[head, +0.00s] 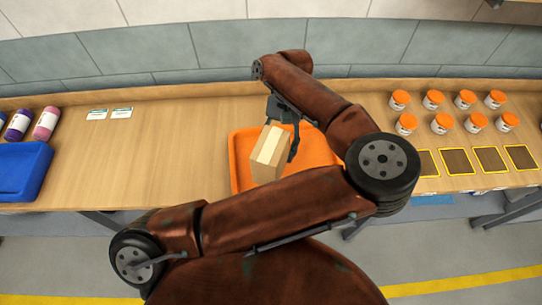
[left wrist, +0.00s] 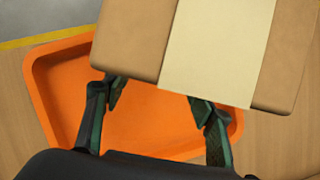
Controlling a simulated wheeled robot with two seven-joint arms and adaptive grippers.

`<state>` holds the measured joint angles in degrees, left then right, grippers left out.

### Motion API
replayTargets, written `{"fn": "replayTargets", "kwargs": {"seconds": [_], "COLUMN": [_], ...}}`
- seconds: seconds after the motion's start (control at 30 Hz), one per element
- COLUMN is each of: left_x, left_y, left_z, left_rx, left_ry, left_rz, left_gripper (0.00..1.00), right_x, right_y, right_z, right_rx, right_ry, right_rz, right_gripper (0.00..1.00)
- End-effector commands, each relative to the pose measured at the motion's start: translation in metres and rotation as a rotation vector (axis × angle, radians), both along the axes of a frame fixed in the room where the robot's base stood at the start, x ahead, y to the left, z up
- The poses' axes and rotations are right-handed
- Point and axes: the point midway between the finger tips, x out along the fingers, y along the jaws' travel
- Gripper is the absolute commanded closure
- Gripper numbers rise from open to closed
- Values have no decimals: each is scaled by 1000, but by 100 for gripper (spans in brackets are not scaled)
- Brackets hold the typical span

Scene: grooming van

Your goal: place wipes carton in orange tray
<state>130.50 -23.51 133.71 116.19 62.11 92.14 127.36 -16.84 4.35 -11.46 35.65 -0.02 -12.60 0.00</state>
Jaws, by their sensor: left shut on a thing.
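The wipes carton (head: 268,155) is a tan box with a pale band. My left gripper (head: 283,127) is shut on it. The carton is over the orange tray (head: 316,146), covering part of its middle; whether it touches the floor of the tray is hard to tell. In the left wrist view the carton (left wrist: 135,40) fills the top, by the fingertips of my left gripper (left wrist: 158,98). The orange tray (left wrist: 60,75) shows beyond and below it, with its bare floor between the fingers. My right gripper is not in view.
A blue bin (head: 22,172) stands at the left, with purple and pink bottles (head: 46,123) behind it. Two small cards (head: 108,113) lie near the back. Several orange-lidded jars (head: 443,122) and yellow-edged dark squares (head: 457,161) are at the right. The bench left of the tray is clear.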

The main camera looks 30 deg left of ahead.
Motion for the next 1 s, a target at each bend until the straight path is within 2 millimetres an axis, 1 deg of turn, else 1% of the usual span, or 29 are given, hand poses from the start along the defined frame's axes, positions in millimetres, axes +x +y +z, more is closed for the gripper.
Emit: {"fn": "replayTargets", "kwargs": {"seconds": [0.03,0.2,0.3,0.4,0.47,0.57,0.8,1.0], "left_x": [10,32,40,43,43,42,40,39], "left_y": [-1,-9,-15,-17,-14,-4,23,43], "left_z": [-7,8,17,25,27,27,18,9], "left_rx": [2,0,-2,-3,-4,-4,-2,-2], "left_ry": [0,6,11,16,16,17,16,16], "left_rz": [62,275,358,405,417,422,419,417], "left_gripper": [88,88,88,88,88,88,88,88], "right_x": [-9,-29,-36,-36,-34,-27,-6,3], "right_y": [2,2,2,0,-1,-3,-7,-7], "right_z": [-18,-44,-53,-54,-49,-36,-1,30], "right_rx": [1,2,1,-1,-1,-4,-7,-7], "right_ry": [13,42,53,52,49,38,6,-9], "right_rz": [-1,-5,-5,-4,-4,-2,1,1], "right_gripper": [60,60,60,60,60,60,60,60]}}
